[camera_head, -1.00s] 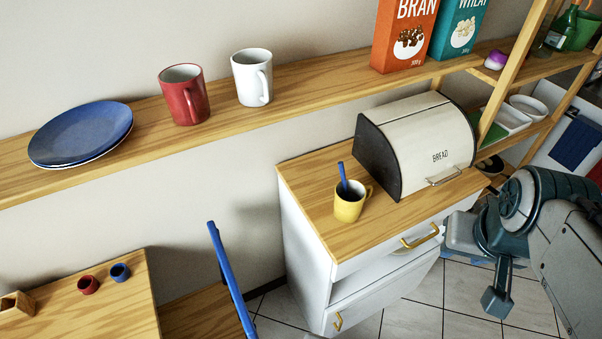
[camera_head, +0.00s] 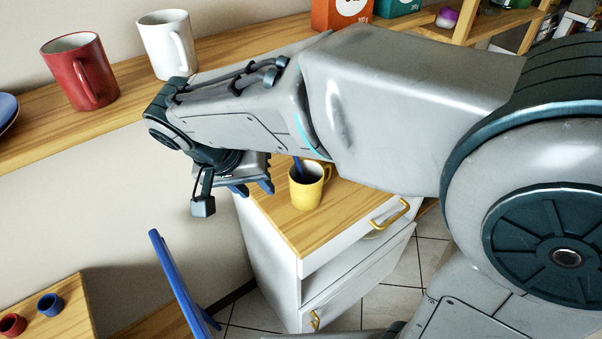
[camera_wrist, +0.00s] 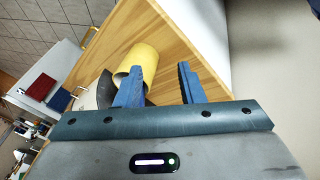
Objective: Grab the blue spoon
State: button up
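The blue spoon (camera_head: 298,165) stands in the yellow mug (camera_head: 308,190), with only a short part of its handle showing below my arm in the head view. The mug stands on the wooden top of the white cabinet. My gripper (camera_head: 252,188) is just left of the mug and apart from it. The wrist view shows my gripper (camera_wrist: 158,84) open, with a gap between its blue fingers. There the yellow mug (camera_wrist: 143,62) lies beyond the left finger, and I cannot make out the spoon.
The white cabinet (camera_head: 275,265) has yellow handles. A shelf (camera_head: 115,118) behind holds a red mug (camera_head: 82,72) and a white mug (camera_head: 166,45). A blue chair back (camera_head: 172,270) stands in front left. My arm hides the bread box in the head view.

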jog(key=s+a+f+t+b, duration=0.1)
jog(key=a+f, duration=0.2)
jog(key=a, duration=0.4)
jog(key=p, duration=0.2)
send_near(300, 169)
notch_tip(300, 169, down, 4)
jog(key=a, duration=0.2)
jog(key=shift+h, duration=0.3)
jog(key=w+d, duration=0.1)
jog(key=w+d+p, duration=0.1)
jog(key=w, duration=0.1)
jog(key=w+d, duration=0.1)
jog(key=shift+w+d+f+p, duration=0.3)
jog(key=shift+w+p, duration=0.05)
jog(key=shift+p, duration=0.05)
jog(key=shift+f, duration=0.15)
grip_shut()
